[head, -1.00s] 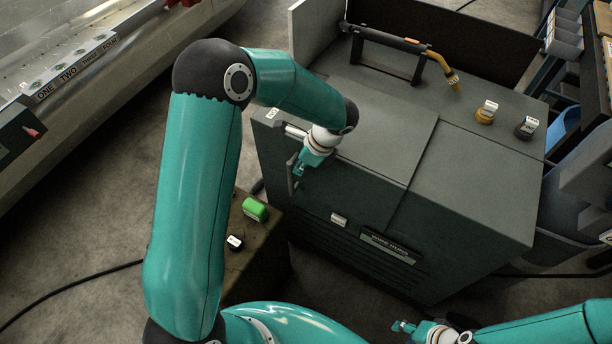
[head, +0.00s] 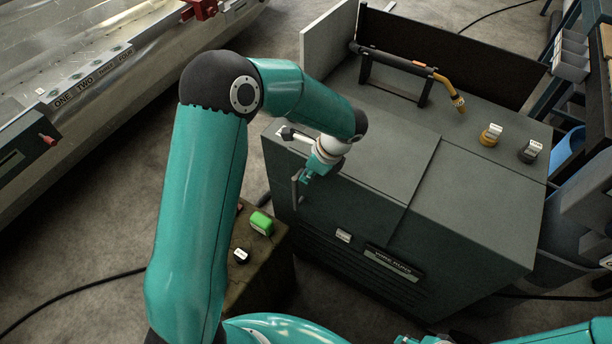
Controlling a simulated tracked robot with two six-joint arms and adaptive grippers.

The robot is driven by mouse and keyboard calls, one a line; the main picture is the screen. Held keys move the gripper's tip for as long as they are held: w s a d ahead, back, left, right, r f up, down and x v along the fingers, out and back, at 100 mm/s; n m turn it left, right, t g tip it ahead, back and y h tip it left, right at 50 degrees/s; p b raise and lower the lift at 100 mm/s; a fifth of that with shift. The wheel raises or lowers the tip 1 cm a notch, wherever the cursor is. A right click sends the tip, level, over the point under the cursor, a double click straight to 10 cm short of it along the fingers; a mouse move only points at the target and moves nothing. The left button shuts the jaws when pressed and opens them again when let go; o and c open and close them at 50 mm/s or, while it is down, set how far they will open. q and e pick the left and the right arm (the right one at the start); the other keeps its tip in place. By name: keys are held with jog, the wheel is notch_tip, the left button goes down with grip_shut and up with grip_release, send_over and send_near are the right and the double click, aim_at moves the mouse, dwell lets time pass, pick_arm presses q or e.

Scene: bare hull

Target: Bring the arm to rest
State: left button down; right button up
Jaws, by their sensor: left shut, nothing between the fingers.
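My left arm, teal with black joints, rises from the bottom of the head view and bends right at its elbow. My left gripper (head: 304,177) is shut and empty. It hangs in front of the left edge of the dark green cabinet (head: 400,235), close to a thin upright bar there; I cannot tell whether they touch. My right arm shows only in part at the lower right corner. A small teal tip of the right gripper (head: 405,341) is cut off by the bottom edge.
A torch (head: 408,62) rests on a black stand on the cabinet, with a yellow knob (head: 491,135) and a dark knob (head: 529,151) to its right. A metal hull lies upper left.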

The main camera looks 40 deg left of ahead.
pick_arm(q)
jog(key=d+p+v, duration=0.1)
jog(key=p+v, duration=0.2)
jog(key=v, duration=0.2)
jog(key=s+d+f+n+g+h, duration=0.2)
jog(key=s+d+f+h, duration=0.15)
jog(key=s+f, duration=0.45)
jog(key=s+d+f+n+g+h, duration=0.2)
jog(key=s+d+f, duration=0.3)
jog(key=s, duration=0.4)
jog(key=s+d+f+n+t+h, duration=0.2)
jog(key=s+d+f+n+h, duration=0.15)
jog(key=s+d+n, duration=0.35)
jog(key=w+a+f+n+t, duration=0.1)
jog(key=w+n+t, duration=0.2)
jog(key=w+n, duration=0.2)
jog(key=shift+w+f+n+y, duration=0.25)
jog(key=shift+w+n+y, duration=0.15)
jog(key=shift+w, duration=0.3)
